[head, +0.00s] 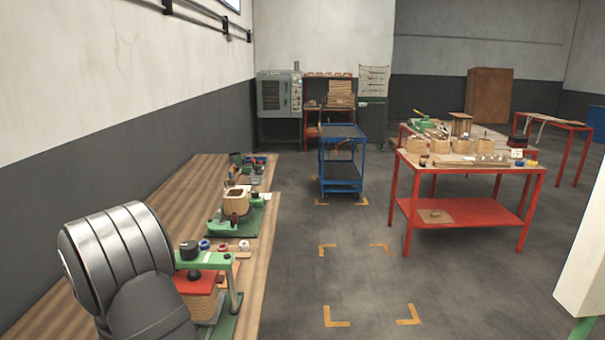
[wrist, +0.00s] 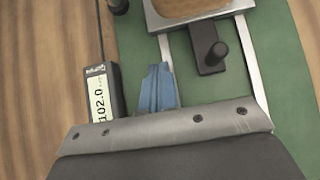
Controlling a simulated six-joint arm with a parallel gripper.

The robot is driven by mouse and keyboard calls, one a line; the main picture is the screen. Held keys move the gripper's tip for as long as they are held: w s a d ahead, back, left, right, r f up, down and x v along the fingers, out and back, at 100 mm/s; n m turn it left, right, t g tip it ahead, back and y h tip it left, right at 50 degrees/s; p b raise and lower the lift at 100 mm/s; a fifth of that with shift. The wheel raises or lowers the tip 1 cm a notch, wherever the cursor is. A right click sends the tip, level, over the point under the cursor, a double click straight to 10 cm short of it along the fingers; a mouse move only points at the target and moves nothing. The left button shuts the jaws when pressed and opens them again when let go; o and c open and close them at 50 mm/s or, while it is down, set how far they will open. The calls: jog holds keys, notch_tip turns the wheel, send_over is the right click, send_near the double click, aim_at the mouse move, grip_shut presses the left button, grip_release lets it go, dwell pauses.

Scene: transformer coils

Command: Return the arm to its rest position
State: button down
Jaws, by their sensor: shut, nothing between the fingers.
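In the wrist view my gripper (wrist: 157,88) shows as two blue fingers side by side, shut and with nothing between them. They are over a green base plate (wrist: 280,80) with two pale rails. A black handle or knob (wrist: 211,55) stands to the right of the fingertips, apart from them in the picture. A tan coil (wrist: 190,8) on a metal plate is cut off by the top edge. In the head view my grey and black arm fills the lower left, and my gripper cannot be made out there.
A digital readout (wrist: 98,100) showing 102.0 lies left of the fingers. Along the wooden bench (head: 185,190) stand a green press with a red plate (head: 203,260) and a coil on a green fixture (head: 236,197). A blue trolley (head: 341,160) and red table (head: 455,210) stand beyond clear floor.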

jog(key=shift+w+f, duration=0.15)
jog(key=shift+w, duration=1.05)
jog(key=shift+w+f, duration=0.1)
jog(key=shift+w, duration=1.05)
jog(key=shift+s, duration=0.1)
